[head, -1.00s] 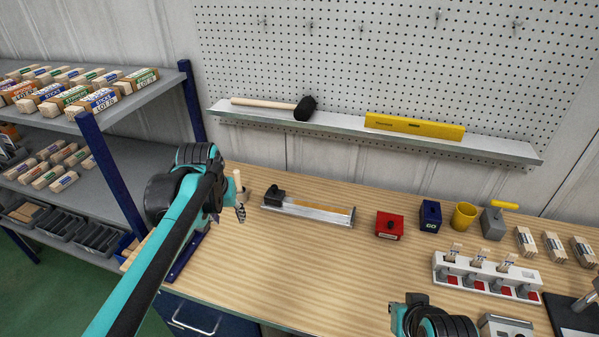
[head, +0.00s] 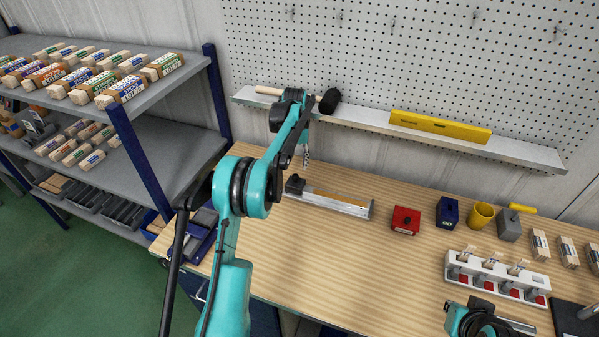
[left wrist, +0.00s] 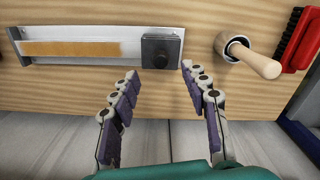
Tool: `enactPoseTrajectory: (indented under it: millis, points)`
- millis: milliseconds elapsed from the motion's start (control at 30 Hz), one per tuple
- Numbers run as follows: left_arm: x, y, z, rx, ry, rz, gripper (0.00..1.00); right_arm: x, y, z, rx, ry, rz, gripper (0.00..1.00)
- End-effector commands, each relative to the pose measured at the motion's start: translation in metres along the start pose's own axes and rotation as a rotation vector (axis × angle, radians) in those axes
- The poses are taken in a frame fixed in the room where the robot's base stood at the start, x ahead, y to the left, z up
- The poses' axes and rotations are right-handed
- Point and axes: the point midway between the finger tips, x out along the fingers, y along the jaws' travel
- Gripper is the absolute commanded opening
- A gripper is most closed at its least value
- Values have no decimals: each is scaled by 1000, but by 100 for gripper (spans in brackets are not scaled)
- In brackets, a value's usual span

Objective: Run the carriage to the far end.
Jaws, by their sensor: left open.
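The carriage, a black block, sits at the left end of a silver rail (head: 345,204) with an orange strip in the head view; the block (head: 294,185) is partly behind my left arm. In the left wrist view the carriage (left wrist: 161,50) is at the right end of the rail (left wrist: 30,31). My left gripper (head: 306,160) hangs just behind and above the carriage in the head view. In the left wrist view its fingers (left wrist: 158,85) are spread and empty, with the carriage beyond the tips, apart from them. My right gripper is not visible; only part of my right arm shows.
A wooden-handled tool in a round holder (left wrist: 238,48) and a red brush (left wrist: 300,38) stand beside the rail. A red block (head: 405,220), blue block (head: 447,211) and yellow cup (head: 481,215) are to the right. A wall shelf (head: 545,158) runs behind.

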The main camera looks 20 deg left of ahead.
Motion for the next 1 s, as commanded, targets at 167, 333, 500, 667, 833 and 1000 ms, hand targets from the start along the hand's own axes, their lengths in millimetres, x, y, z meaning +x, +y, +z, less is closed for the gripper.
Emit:
enactPoseTrajectory:
  millis: [167, 333, 500, 667, 833, 1000]
  points:
    - [32, 0, 0, 0, 1, 0, 46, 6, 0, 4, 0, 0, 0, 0]
    - [49, 0, 0, 1, 1, 0, 46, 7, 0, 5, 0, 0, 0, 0]
    - [53, 0, 0, 1, 1, 0, 46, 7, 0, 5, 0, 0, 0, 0]
    - [52, 0, 0, 1, 1, 0, 46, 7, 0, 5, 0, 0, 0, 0]
    - [52, 0, 0, 1, 1, 0, 1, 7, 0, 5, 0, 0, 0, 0]
    - [52, 1, 0, 1, 1, 0, 0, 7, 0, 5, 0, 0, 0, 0]
